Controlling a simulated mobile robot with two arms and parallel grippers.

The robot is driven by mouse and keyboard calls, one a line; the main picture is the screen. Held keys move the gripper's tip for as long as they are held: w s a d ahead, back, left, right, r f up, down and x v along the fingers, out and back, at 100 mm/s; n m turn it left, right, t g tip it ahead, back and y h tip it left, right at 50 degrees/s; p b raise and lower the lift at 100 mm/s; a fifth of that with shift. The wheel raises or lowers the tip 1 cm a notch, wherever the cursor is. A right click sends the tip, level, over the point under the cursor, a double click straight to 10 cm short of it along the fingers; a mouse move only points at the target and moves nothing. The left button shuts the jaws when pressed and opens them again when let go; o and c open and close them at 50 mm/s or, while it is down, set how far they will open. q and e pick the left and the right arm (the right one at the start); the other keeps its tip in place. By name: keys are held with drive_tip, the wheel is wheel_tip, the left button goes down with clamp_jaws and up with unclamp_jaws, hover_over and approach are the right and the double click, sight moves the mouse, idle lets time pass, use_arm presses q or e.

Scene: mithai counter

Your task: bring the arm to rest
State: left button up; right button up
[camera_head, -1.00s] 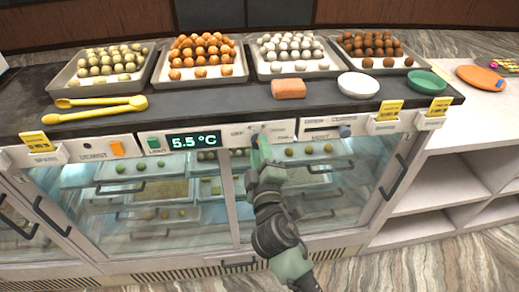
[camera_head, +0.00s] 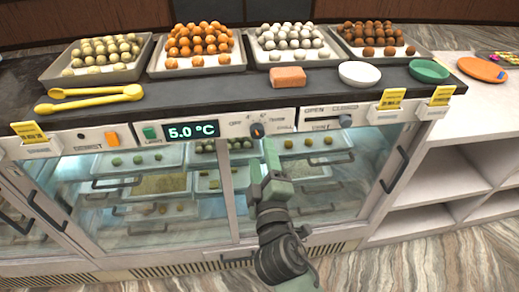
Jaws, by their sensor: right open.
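My right arm comes up from the bottom of the head view, and its gripper (camera_head: 271,160) is in front of the display case, just below the control panel. The gripper is open and I see nothing in it. Its tip is a little below the dark dial (camera_head: 257,130), apart from it as far as I can tell. The display (camera_head: 192,131) on the panel reads 5.0 °C. My left gripper is not in view.
The glass case (camera_head: 150,190) stands close behind my gripper. Trays of sweets (camera_head: 197,72), yellow tongs (camera_head: 90,98), a pink block (camera_head: 288,77), a white bowl (camera_head: 360,74) and a green bowl (camera_head: 428,71) stand on the counter (camera_head: 200,100). Open shelves (camera_head: 450,180) are at right.

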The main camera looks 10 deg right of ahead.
drive_tip(key=shift+s, duration=0.65)
drive_tip(key=shift+f, duration=0.1)
